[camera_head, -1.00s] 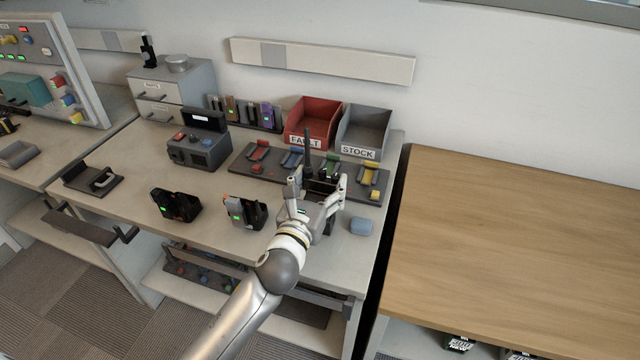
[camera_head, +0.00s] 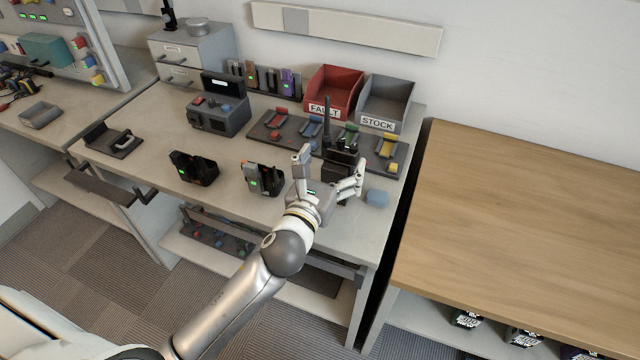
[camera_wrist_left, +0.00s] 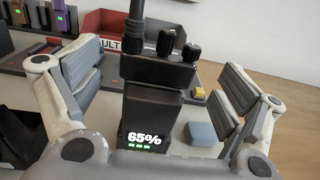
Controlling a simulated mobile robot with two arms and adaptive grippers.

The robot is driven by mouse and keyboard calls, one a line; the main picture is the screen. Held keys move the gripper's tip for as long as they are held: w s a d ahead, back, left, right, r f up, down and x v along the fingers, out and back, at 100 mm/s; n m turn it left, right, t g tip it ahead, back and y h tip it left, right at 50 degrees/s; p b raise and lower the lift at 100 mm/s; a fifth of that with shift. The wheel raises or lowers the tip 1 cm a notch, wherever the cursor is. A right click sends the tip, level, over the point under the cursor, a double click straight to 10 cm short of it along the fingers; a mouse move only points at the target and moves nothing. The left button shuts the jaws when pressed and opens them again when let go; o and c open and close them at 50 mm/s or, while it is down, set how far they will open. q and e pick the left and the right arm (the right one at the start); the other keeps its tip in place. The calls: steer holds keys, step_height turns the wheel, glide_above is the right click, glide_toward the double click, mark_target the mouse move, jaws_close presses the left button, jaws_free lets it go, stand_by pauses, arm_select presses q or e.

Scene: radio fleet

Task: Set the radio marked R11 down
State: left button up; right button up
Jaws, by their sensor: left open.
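A dark handheld radio (camera_head: 340,152) with a tall antenna and knobs stands upright on the bench, near its right end. In the left wrist view the radio (camera_wrist_left: 155,100) shows a "65%" display with green bars; I cannot read an R11 mark on it. My left gripper (camera_head: 330,175) is open around the radio. In the left wrist view its fingers (camera_wrist_left: 160,85) stand apart on both sides, with visible gaps to the radio. The radio's foot is hidden by the gripper. My right gripper is not in view.
Two charger units (camera_head: 193,168) (camera_head: 264,178) stand left of the gripper. A small blue block (camera_head: 377,197) lies close on the right. Behind are a dark rack with coloured pieces (camera_head: 290,132), a red FAULT bin (camera_head: 335,88) and a grey STOCK bin (camera_head: 385,100). The wooden table (camera_head: 530,220) is clear.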

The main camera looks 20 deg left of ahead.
arm_select(q)
steer(key=s, duration=0.8)
steer(key=shift+s+a+b, duration=0.15)
steer(key=shift+s+b, duration=0.2)
